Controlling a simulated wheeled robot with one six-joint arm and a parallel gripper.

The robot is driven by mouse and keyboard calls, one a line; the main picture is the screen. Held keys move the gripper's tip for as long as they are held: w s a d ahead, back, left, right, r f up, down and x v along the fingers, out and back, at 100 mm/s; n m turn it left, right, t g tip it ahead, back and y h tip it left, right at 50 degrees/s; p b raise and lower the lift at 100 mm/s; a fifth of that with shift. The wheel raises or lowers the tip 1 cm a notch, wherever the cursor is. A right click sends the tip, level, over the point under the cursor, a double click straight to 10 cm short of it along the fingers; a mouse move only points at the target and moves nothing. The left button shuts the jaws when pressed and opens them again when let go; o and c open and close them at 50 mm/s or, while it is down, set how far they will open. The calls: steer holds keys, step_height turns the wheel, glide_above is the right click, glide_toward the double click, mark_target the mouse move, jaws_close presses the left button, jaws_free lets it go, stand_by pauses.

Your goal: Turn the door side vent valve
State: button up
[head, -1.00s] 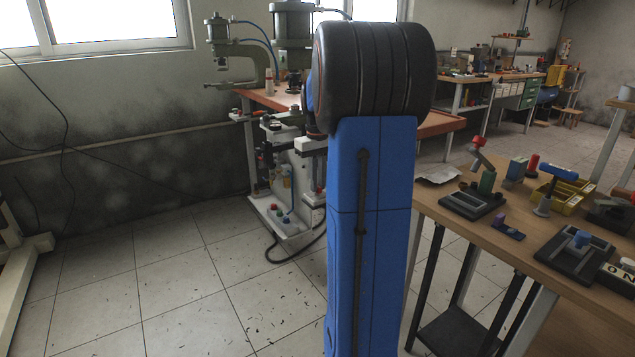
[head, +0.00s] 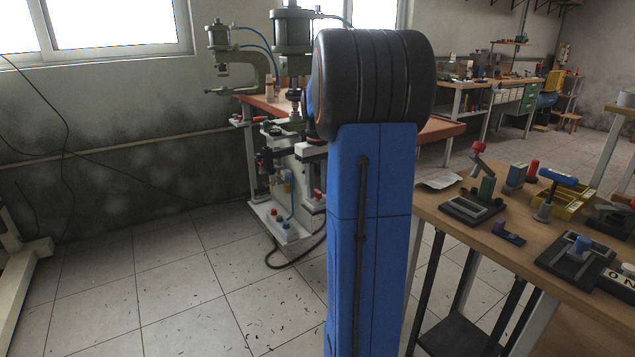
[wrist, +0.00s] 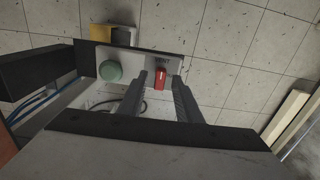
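In the wrist view a grey panel lettered VENT (wrist: 145,64) carries a red valve handle (wrist: 160,79). The handle points roughly along the fingers. My gripper (wrist: 160,84) is open, with one dark finger on each side of the handle and gaps visible between. The fingertips are near the panel; I cannot tell whether they touch it. In the head view my gripper is hidden behind my blue arm, and I cannot pick out the vent handle there.
A round green button (wrist: 111,71) sits left of the handle on the panel. A yellow part (wrist: 113,34) shows beyond it. In the head view the pneumatic press (head: 292,30) stands behind my arm. A wooden table (head: 520,250) with fixtures is at right.

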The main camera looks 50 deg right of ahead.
step_height(320, 180, up, 17)
steer(key=shift+r, duration=0.15)
stand_by(0.5)
stand_by(0.4)
